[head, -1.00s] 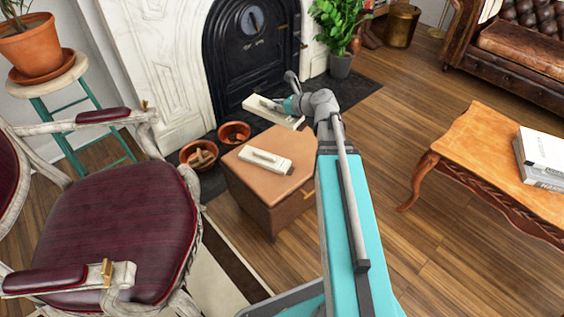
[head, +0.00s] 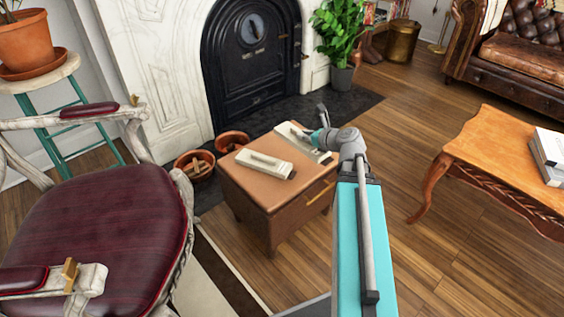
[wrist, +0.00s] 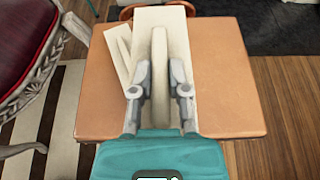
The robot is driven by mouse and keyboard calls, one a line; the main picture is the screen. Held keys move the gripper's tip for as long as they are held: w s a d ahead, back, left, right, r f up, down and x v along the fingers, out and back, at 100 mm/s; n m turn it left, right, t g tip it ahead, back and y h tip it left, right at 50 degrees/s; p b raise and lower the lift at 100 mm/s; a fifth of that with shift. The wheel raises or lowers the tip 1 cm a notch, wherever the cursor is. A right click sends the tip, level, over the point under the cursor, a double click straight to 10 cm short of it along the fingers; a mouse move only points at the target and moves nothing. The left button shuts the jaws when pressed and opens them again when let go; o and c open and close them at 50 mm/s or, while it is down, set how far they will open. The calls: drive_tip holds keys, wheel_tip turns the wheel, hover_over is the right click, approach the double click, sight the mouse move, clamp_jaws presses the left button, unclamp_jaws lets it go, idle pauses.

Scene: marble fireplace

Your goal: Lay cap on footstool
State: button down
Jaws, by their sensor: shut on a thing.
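The footstool (head: 250,189) is a tan, box-like stool with a smooth top; its top also shows in the wrist view (wrist: 98,98). My gripper (head: 313,137) is at its back right, and in the wrist view its two fingers (wrist: 160,88) are shut on the raised grip of a cream, flat cap (head: 289,131). This cap (wrist: 182,42) is level, at or just above the top; I cannot tell if it touches. A second, similar cream piece with a raised grip (head: 265,164) lies on the top to the left, close beside the held cap, partly hidden by it in the wrist view.
A burgundy armchair (head: 110,215) stands at the left. Two terracotta bowls (head: 232,140) sit behind the footstool, before the black fireplace door (head: 255,75). A wooden table (head: 490,150) with books is at the right. Wood floor is open between.

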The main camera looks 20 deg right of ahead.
idle(0.3)
drive_tip(key=w+d+f+b, duration=0.1)
drive_tip(key=w+f+b, duration=0.2)
drive_tip(key=w, duration=0.1)
drive_tip(key=w+d+f+b, duration=0.1)
drive_tip(key=w+f+b, duration=0.2)
drive_tip(key=w, duration=0.1)
drive_tip(key=w+d+f+b, duration=0.2)
drive_tip(key=w+f+b, duration=0.1)
drive_tip(key=w, duration=0.1)
drive_tip(key=shift+w, duration=0.3)
drive_tip(key=shift+f, duration=0.1)
drive_tip(key=shift+w+d+f+b, duration=0.2)
drive_tip(key=shift+w+f+b, duration=0.2)
drive_tip(key=shift+f+b, duration=0.15)
wheel_tip(320, 180, down, 3)
drive_tip(key=b, duration=0.3)
drive_tip(key=shift+r, duration=0.1)
drive_tip(key=c, duration=0.6)
unclamp_jaws()
